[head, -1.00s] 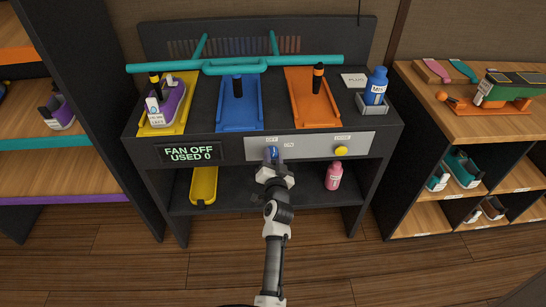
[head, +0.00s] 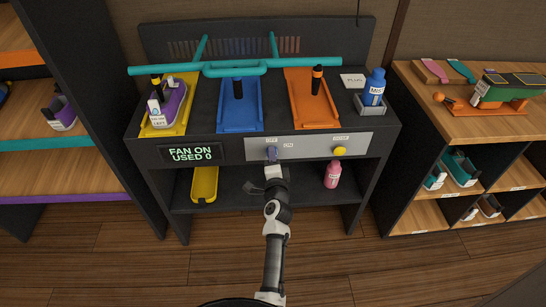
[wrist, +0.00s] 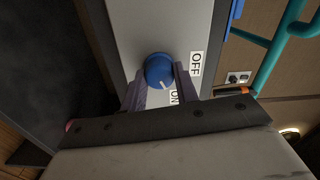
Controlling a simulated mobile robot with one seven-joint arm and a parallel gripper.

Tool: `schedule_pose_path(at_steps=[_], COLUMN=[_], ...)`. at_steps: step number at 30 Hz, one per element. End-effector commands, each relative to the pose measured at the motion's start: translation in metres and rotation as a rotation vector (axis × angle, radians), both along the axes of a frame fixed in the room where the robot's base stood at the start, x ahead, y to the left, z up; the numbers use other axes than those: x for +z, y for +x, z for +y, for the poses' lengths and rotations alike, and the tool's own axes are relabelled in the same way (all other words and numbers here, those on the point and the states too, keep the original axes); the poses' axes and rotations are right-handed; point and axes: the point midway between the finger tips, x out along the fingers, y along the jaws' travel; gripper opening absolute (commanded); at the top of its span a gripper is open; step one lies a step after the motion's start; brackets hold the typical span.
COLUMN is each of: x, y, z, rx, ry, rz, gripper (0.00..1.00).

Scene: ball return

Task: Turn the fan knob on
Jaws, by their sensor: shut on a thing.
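The blue fan knob (wrist: 158,68) is on the light grey panel (head: 312,147) at the front of the dark bench. In the wrist view its white mark points toward the ON label (wrist: 174,97), away from the OFF label (wrist: 195,64). My gripper (wrist: 160,78) has its two purple-grey fingers on either side of the knob, shut on it. In the head view my gripper (head: 272,156) covers most of the knob. The display (head: 189,153) on the bench front reads FAN ON, USED 0.
A yellow knob (head: 339,151) is to the right on the same panel. Yellow, blue (head: 239,105) and orange (head: 312,105) trays lie on the bench top under a teal rail (head: 235,68). A pink bottle (head: 332,174) and yellow tray (head: 204,184) are on the lower shelf.

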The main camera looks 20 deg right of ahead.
Motion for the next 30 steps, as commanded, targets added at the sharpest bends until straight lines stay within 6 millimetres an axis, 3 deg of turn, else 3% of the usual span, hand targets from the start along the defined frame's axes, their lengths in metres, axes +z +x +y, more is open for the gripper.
schedule_pose_path(at_steps=[22,23,27,30], x=[0.0023,0.0023,0.0018,0.0012], y=[0.0009,0.0009,0.0008,0.0005], z=[-0.0004,-0.0004,-0.0002,-0.0001], rx=[0.000,0.000,0.000,-0.001], ry=[0.083,0.082,0.082,0.082], rz=[-0.029,-0.029,-0.028,-0.027], gripper=[0.07,0.32,0.51,0.52])
